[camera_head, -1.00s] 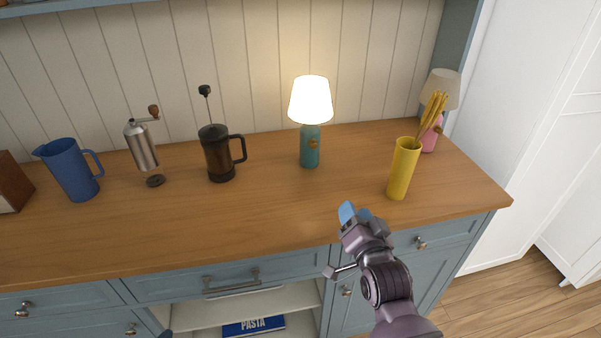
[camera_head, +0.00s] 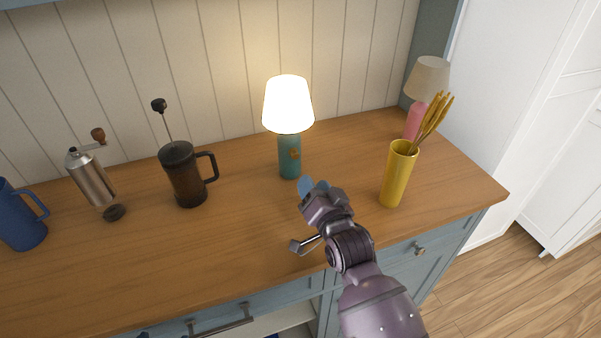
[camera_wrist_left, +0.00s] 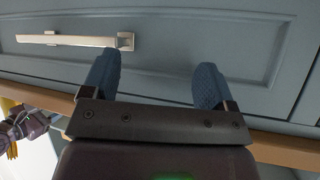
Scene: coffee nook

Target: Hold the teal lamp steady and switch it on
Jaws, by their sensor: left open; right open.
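The teal lamp (camera_head: 289,160) stands upright on the wooden counter in the head view. My left gripper is out of the head view. In the left wrist view its two blue fingers (camera_wrist_left: 155,82) are apart and empty, before a blue drawer front with a metal handle (camera_wrist_left: 75,41).
On the counter (camera_head: 240,245), a yellow vase (camera_head: 397,177) with sticks stands right of the lamp, and a pink lamp (camera_head: 414,120) behind it. A French press (camera_head: 184,176), a grinder (camera_head: 90,178) and a blue jug (camera_head: 18,220) stand to the left. The counter's front left is clear.

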